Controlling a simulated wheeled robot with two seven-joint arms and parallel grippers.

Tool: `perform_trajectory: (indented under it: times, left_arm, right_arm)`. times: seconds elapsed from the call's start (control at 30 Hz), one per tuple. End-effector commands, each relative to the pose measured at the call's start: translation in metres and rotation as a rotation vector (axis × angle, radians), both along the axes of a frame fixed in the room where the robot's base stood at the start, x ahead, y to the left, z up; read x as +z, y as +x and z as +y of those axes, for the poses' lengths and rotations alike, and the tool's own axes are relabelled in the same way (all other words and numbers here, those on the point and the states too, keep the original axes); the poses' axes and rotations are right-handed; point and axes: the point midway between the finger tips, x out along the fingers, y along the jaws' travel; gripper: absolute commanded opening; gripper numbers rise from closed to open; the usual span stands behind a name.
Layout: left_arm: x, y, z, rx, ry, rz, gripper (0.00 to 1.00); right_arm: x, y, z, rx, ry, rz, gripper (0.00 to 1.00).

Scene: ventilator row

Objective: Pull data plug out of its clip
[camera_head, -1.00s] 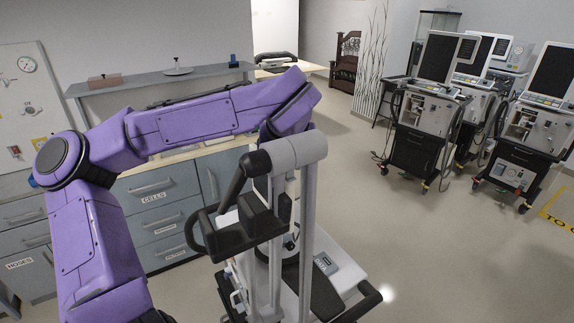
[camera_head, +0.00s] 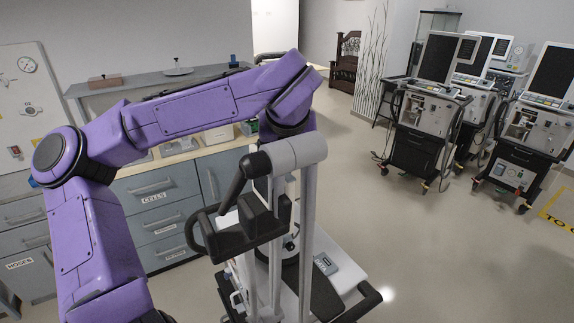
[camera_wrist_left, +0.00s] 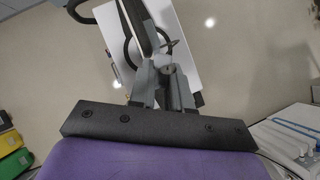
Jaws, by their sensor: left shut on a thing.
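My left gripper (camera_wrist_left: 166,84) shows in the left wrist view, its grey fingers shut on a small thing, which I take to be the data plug. The plug itself is mostly hidden between the fingers, and its clip cannot be made out. Beyond the fingers lie a white surface (camera_wrist_left: 183,42) and a dark, loop-shaped part (camera_wrist_left: 128,42). In the head view my left arm reaches over to a wheeled cart (camera_head: 338,281) with grey poles and black handles. The poles and handles hide the fingers there. My right gripper is not in view.
Grey drawer cabinets (camera_head: 158,197) with a light worktop stand behind my arm. Several ventilators on wheeled stands (camera_head: 420,125) are at the right back. The floor between them and the cart is clear. Yellow and green items (camera_wrist_left: 14,150) show low left in the wrist view.

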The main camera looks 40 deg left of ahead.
Motion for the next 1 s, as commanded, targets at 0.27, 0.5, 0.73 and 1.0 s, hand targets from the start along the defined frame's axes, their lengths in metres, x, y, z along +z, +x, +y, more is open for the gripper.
perform_trajectory:
  times: [0.27,0.5,0.73,1.0]
  left_arm:
    - [0.014,0.000,0.000,0.001,0.000,-0.001,0.00]
    - [0.025,0.000,0.000,0.001,0.000,-0.001,0.00]
    - [0.029,0.000,0.000,0.000,0.000,0.000,0.00]
    - [0.029,0.000,0.000,-0.001,0.000,0.000,0.00]
  right_arm:
    - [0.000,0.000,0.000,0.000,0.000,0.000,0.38]
    - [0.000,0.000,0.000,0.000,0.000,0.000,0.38]
    - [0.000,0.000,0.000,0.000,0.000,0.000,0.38]
    - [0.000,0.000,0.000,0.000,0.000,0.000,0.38]
